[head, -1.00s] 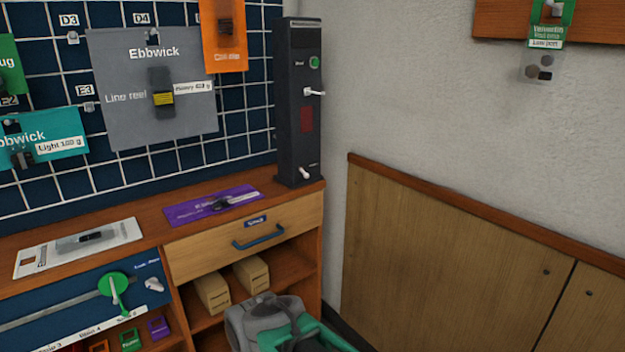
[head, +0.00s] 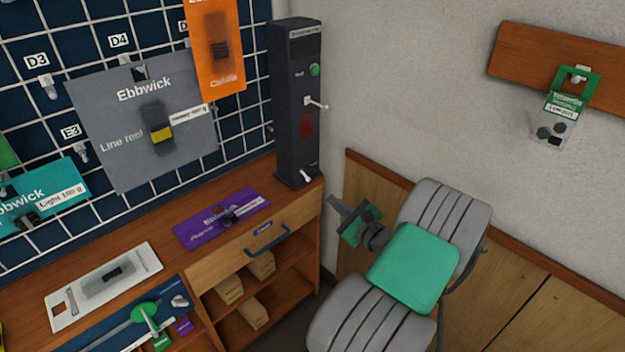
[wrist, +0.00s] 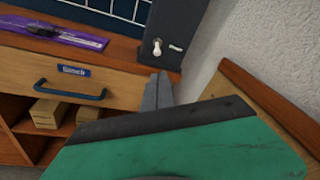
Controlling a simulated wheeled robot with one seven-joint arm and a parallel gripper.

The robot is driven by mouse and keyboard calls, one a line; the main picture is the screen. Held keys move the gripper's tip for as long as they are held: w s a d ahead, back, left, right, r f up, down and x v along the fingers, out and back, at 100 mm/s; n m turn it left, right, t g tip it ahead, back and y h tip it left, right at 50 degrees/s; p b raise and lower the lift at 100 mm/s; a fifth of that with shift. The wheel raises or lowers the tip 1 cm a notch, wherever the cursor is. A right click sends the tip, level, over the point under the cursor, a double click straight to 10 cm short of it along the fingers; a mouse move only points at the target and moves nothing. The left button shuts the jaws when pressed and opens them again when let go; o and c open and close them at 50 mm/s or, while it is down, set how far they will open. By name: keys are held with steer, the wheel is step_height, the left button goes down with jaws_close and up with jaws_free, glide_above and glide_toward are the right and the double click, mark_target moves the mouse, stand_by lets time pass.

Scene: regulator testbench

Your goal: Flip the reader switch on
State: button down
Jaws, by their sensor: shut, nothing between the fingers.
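The reader looks to be the tall dark tower (head: 290,120) at the back right end of the bench. Low on its front is a small white toggle switch (head: 306,175); its label is too small to read. Higher up are a white lever (head: 316,104), a green button (head: 315,70) and a dark red window (head: 307,126). My gripper (head: 338,203) is shut and empty, right of and below the switch, apart from it. Its grey fingers (wrist: 157,92) point toward the tower's base.
A purple card (head: 222,217) lies on the bench left of the tower. Below are a drawer with a blue handle (head: 268,241) and shelves with tan boxes (head: 228,287). The plain wall (head: 390,90) and wood panelling (head: 510,290) stand close on the right.

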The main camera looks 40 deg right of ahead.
steer(key=shift+w, duration=0.1)
glide_toward(301, 171)
steer(key=w+d+f, duration=0.3)
steer(key=w+f, duration=0.1)
steer(key=w, duration=0.1)
steer(key=shift+a+b, duration=0.15)
steer(key=shift+b, duration=0.15)
steer(key=shift+s, duration=0.1)
